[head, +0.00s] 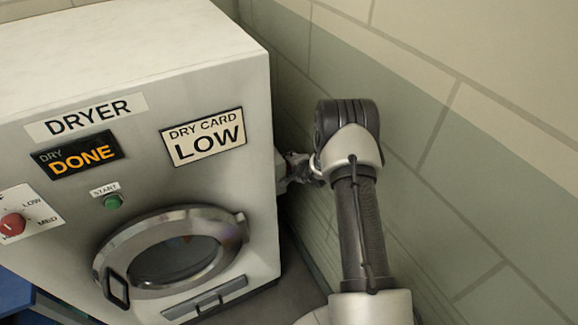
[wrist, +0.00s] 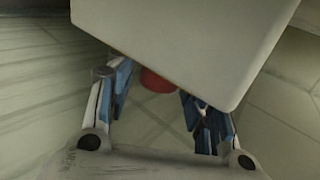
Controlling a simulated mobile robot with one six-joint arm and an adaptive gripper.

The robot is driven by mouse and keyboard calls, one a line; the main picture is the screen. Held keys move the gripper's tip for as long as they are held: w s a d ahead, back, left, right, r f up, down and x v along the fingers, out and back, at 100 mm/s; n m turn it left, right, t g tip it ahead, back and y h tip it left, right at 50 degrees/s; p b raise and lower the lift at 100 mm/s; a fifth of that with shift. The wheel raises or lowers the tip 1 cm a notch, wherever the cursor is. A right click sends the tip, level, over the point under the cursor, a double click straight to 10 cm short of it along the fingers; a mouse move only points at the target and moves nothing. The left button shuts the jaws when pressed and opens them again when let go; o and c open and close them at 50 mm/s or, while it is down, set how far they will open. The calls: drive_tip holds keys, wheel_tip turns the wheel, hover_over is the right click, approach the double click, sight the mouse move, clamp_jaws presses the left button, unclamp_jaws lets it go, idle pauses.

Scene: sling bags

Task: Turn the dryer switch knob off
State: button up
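A red knob (wrist: 157,82) shows in the wrist view, partly hidden behind the lower edge of a pale box (wrist: 185,40). My gripper (wrist: 156,90) has its two blue-padded fingers spread, one on each side of the knob, with visible gaps. I cannot tell whether either finger touches the box. In the head view my gripper (head: 297,169) is at the right side of the white dryer (head: 215,75), beside a small pale box (head: 280,168) on that side. The red knob on that side is hidden there. The knob's setting cannot be read.
The dryer front has a red heat dial (head: 12,224), a green start button (head: 113,201), a DONE display (head: 78,155), a LOW card (head: 203,137) and a round door (head: 170,258). A tiled wall (head: 430,130) stands close on the right, leaving a narrow gap.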

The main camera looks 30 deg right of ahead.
drive_tip(key=c, duration=0.8)
drive_tip(key=shift+f+b, duration=0.1)
drive_tip(key=shift+b, duration=0.2)
drive_tip(key=b, duration=0.1)
drive_tip(key=t+b, duration=0.1)
drive_tip(key=b, duration=0.1)
drive_tip(key=shift+s+f+t, duration=0.1)
drive_tip(key=shift+f+t, duration=0.2)
drive_tip(key=shift+f, duration=0.05)
drive_tip(key=shift+f+t+b, duration=0.1)
drive_tip(key=shift+t+b, duration=0.6)
drive_tip(key=shift+b, duration=0.25)
drive_tip(key=t, duration=0.2)
drive_tip(key=shift+s+t+b, duration=0.1)
drive_tip(key=shift+t+b, duration=0.3)
drive_tip(key=t, duration=0.4)
drive_tip(key=shift+f+t, duration=0.2)
drive_tip(key=shift+t, duration=0.1)
drive_tip(key=t, duration=0.4)
drive_tip(key=shift+w+t, duration=0.2)
drive_tip(key=shift+t, duration=0.2)
